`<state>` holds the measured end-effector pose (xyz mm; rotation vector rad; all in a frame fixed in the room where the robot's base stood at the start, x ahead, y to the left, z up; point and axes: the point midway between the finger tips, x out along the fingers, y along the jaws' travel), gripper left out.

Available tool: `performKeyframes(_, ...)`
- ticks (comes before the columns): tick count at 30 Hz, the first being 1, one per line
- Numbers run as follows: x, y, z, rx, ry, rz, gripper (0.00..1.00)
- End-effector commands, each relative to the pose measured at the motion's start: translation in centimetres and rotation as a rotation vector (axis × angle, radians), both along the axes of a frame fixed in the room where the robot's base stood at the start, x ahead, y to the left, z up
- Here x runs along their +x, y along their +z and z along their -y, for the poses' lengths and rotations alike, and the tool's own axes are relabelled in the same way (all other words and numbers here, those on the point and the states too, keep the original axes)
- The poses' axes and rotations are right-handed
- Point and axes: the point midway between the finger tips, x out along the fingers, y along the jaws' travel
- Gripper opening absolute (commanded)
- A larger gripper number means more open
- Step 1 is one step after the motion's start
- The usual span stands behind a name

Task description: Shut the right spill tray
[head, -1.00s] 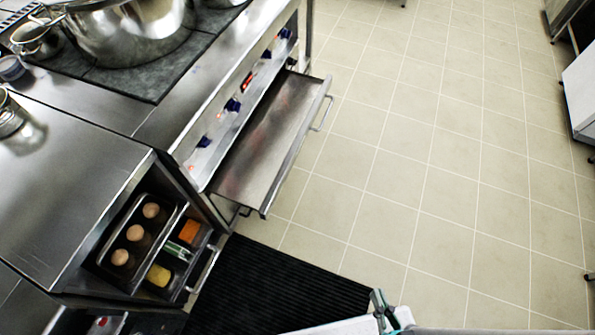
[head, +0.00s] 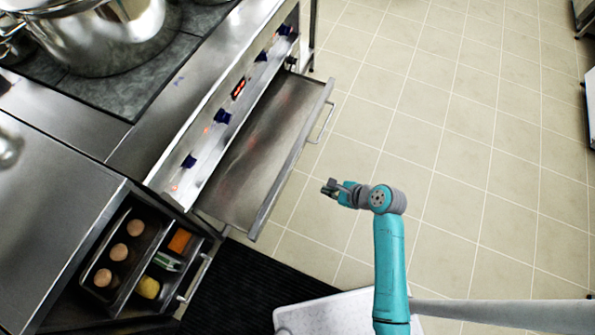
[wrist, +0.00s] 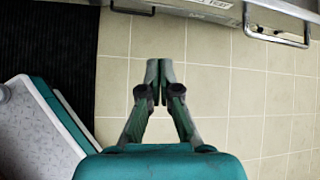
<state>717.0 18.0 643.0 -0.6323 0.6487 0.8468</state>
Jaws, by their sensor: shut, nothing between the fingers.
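The spill tray (head: 262,140) under the knob panel is pulled well out over the floor in the head view. Its shallow metal pan is empty, and its bar handle (head: 322,122) sticks out from the front edge. My gripper (head: 328,187) is shut and empty, over the floor to the right of the tray front and apart from it. In the wrist view my closed fingers (wrist: 158,95) point toward the metal fronts at the top edge. A bar handle (wrist: 278,38) shows there at the upper right, and another handle (wrist: 132,11) at the upper left.
An open drawer (head: 190,283) at lower left holds eggs and small food items. A large steel pot (head: 95,35) stands on the cooktop above. A black ribbed mat (head: 235,285) lies on the floor below the tray. The tiled floor to the right is clear.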

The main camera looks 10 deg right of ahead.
Motion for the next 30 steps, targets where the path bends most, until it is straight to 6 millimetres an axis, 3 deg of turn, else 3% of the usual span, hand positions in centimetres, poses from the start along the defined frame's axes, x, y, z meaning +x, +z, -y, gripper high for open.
performKeyframes(1, 1.4, 0.6, 0.3, 0.047, -0.018, -0.034, 0.00)
performKeyframes(4, 2.8, 1.4, 0.5, 0.123, -0.045, -0.100, 0.00)
performKeyframes(11, 4.1, 2.1, 0.4, 0.191, -0.066, -0.167, 0.00)
performKeyframes(30, 8.5, -4.9, -5.7, 0.190, -0.063, -0.166, 0.00)
